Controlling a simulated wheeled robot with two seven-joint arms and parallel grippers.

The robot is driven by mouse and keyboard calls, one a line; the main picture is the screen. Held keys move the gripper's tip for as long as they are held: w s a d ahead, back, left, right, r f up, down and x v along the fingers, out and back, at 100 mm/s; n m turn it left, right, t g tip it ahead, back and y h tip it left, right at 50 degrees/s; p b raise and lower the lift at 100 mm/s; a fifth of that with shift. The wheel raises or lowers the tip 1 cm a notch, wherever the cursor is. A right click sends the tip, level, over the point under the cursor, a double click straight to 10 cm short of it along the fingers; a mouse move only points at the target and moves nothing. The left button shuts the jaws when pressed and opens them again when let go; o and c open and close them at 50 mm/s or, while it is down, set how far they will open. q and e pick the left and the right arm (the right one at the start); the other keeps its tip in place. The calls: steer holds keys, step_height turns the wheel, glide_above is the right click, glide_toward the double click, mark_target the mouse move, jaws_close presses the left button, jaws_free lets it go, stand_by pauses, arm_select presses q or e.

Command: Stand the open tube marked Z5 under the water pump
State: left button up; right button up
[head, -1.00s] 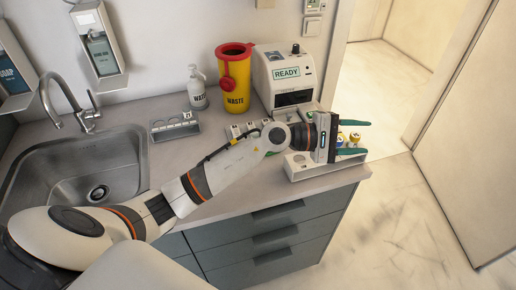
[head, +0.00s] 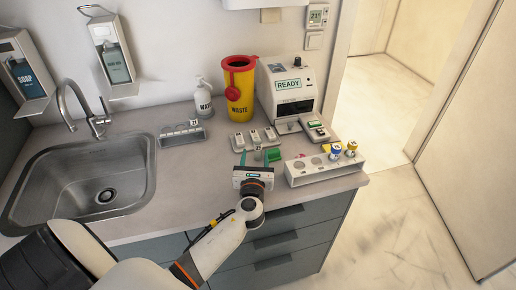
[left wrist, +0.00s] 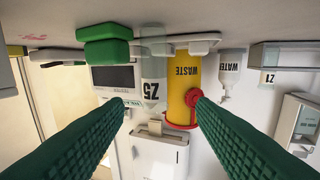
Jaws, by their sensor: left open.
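In the left wrist view, which is upside down, a clear, pale tube marked Z5 (left wrist: 152,88) stands upright between my spread fingers, some way ahead of them. I cannot make out this tube clearly in the head view. My left gripper (head: 257,156) is open and empty, low over the counter in front of the small white holders; its green fingers also show in the left wrist view (left wrist: 158,101). The water pump is a white bottle marked WATER (head: 203,101), standing at the back wall left of the waste bin; it also shows in the left wrist view (left wrist: 231,67).
The yellow waste bin (head: 240,95) and the READY machine (head: 290,95) stand behind. Small white holders (head: 255,138) lie before them. A white rack (head: 320,171) with capped tubes is right of my gripper. A grey rack (head: 182,135) sits before the bottle; the sink (head: 85,180) is left.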

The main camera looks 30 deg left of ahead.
mark_target(257, 145)
arm_select(q)
steer(key=x, duration=0.2)
steer(key=p+x, duration=0.1)
steer(key=r+x, duration=0.1)
steer(key=x, duration=0.1)
steer(key=shift+w, duration=0.45)
steer(key=shift+w+a+f, duration=0.15)
steer(key=shift+w, duration=0.25)
steer(key=shift+s, duration=0.1)
jaws_close()
